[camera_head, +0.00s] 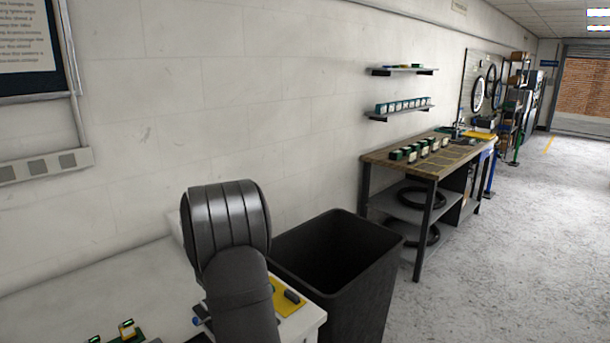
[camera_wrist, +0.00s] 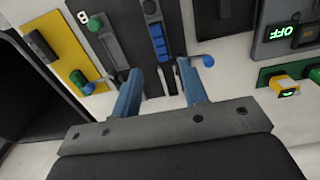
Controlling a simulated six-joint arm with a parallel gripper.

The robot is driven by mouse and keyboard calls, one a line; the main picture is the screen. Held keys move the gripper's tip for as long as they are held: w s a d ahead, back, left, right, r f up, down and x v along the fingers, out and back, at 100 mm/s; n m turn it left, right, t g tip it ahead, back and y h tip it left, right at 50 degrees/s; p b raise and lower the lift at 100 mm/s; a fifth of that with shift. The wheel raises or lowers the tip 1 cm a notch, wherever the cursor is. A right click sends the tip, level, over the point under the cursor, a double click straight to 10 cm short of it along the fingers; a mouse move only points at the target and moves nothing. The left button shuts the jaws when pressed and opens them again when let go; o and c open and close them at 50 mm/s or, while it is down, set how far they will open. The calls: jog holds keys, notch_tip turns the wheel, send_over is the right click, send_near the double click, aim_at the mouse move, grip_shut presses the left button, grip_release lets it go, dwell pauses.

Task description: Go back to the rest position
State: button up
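My gripper (camera_wrist: 160,72) shows in the wrist view with its two blue fingers apart and nothing clearly held between them. It is over a white table top with control panels. Ahead of the fingers is a dark panel with a blue slider-like part (camera_wrist: 157,40). In the head view my dark arm stands in front of the table (camera_head: 105,290) and hides my gripper.
A yellow plate (camera_wrist: 60,48) carries a dark switch and a green knob. A box (camera_wrist: 290,35) reads OFF in green. A yellow part (camera_wrist: 285,88) sits on a green base. A black open bin (camera_head: 375,295) stands right of the table. A workbench (camera_head: 385,158) is farther back.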

notch_tip(320, 180, down, 9)
jog(key=shift+r, duration=0.1)
notch_tip(320, 180, up, 6)
jog(key=shift+f, duration=0.15)
jog(key=shift+r, duration=0.35)
dwell(0.5)
jog(key=shift+o, duration=1.3)
jog(key=shift+r, duration=0.1)
jog(key=o, duration=1.1)
jog(key=r, duration=0.6)
jog(key=s+d+r, duration=0.1)
jog(key=r, duration=0.3)
jog(key=shift+r, duration=0.1)
jog(key=shift+c, duration=0.2)
notch_tip(320, 180, down, 10)
jog(key=shift+r, duration=0.25)
